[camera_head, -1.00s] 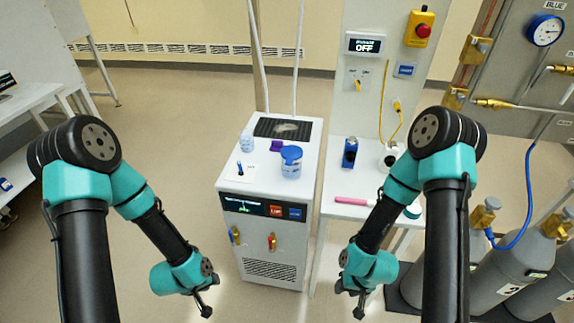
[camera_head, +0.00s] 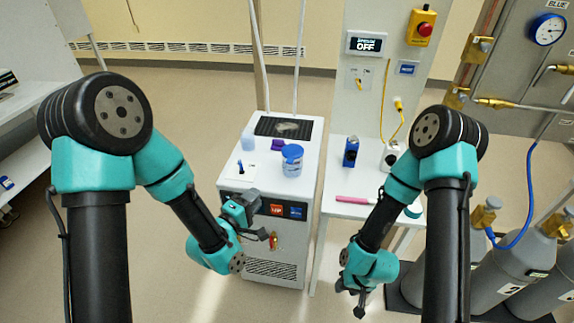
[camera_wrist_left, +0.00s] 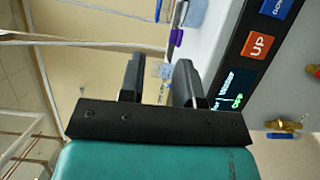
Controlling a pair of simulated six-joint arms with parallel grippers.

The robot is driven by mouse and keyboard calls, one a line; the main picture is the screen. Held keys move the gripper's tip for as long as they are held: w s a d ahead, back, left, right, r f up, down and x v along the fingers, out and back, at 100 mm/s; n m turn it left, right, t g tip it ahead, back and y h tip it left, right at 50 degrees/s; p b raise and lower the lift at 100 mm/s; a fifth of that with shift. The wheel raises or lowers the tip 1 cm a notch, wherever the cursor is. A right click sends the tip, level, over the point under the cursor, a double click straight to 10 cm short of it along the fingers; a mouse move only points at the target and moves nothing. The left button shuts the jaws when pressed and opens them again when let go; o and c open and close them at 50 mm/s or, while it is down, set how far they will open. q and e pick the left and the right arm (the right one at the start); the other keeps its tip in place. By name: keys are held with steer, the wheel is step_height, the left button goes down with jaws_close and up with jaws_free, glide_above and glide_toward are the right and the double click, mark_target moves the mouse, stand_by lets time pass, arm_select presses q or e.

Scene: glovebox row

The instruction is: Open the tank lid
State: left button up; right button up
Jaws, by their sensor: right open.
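A white cabinet (camera_head: 228,177) with a front panel stands in the middle of the head view. On its top are a dark panel (camera_head: 268,127) at the back and a clear jar with a blue lid (camera_head: 292,160). I cannot tell which part is the tank lid. My left gripper (camera_head: 258,213) is in front of the cabinet's upper front edge, empty. In the left wrist view its two fingers (camera_wrist_left: 160,82) stand apart, with the cabinet front beyond them. My right gripper (camera_head: 354,296) hangs low, open and empty, right of the cabinet.
The front panel has red UP (camera_head: 276,210) and blue (camera_head: 298,212) buttons, with a red-handled valve (camera_head: 273,240) below. A small purple item (camera_head: 277,145) lies on top. A side table (camera_head: 335,180) holds a blue device (camera_head: 351,152) and a pink item (camera_head: 355,199). Gas cylinders (camera_head: 500,270) stand at right.

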mark_target(288, 163)
arm_select(q)
steer(key=shift+d, duration=0.1)
steer(key=x, duration=1.7)
steer(key=shift+w, duration=0.15)
steer(key=shift+c, duration=0.3)
jaws_close()
